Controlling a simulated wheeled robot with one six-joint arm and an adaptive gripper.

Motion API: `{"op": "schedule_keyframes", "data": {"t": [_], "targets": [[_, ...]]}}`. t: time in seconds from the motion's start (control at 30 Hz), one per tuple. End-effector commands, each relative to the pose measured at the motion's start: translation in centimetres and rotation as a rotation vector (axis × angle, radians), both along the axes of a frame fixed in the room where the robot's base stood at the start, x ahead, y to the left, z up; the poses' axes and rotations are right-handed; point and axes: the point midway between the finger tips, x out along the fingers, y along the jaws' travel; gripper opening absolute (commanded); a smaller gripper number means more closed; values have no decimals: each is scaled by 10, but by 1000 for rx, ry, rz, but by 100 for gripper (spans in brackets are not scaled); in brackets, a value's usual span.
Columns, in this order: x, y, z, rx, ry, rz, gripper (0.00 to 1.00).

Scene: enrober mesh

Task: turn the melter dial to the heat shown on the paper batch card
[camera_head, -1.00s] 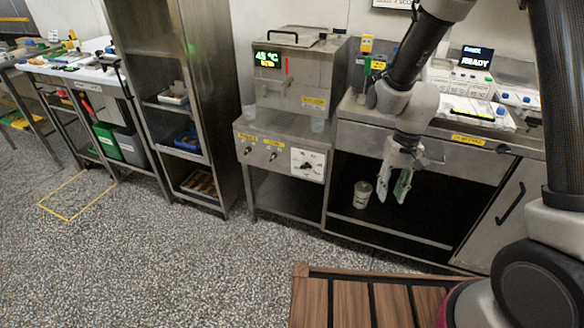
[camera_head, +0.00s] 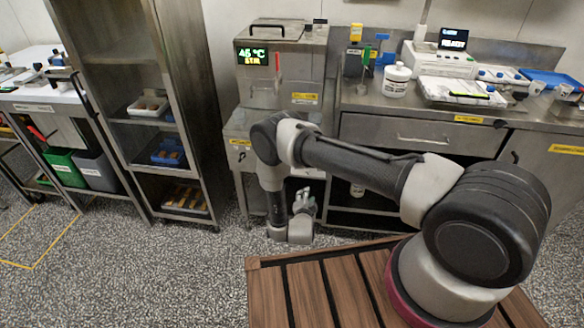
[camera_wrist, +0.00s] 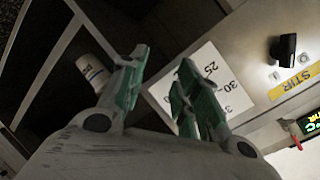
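The melter (camera_head: 262,92) is a steel box on a steel stand, with a green display (camera_head: 253,57) reading about 45 °C. The dial's white number plate (camera_wrist: 211,72) shows 25, 30 and a further mark in the wrist view; its top edge (camera_head: 308,172) also shows in the head view. The dial's knob is hidden or cannot be made out behind my fingers. My gripper (camera_wrist: 160,88) has its green-padded fingers apart, over the plate's near edge, with nothing seen between them. In the head view my gripper (camera_head: 303,200) hangs low before the stand. I cannot identify the batch card.
A black knob (camera_wrist: 286,48) sits beside the yellow STIR label (camera_wrist: 295,80). A white can (camera_wrist: 95,70) stands in the dark open shelf beside the dial. The counter (camera_head: 400,103) holds a white tub (camera_head: 396,80) and a clipboard-like item (camera_head: 455,93). A tall rack (camera_head: 205,110) stands left.

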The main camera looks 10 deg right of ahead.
Motion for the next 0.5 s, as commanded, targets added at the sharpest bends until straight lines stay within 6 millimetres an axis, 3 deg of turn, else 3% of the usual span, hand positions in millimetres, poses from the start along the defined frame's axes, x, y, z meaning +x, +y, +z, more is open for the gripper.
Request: {"op": "schedule_keyframes", "data": {"t": [0.1, 0.23, 0.37, 0.5], "targets": [[12, -5, 40, 63, -207, -59, 32], [12, -8, 70, 118, -355, -82, 32], [17, -9, 79, 169, -409, -87, 32], [34, -15, 79, 177, -409, -90, 32]]}}
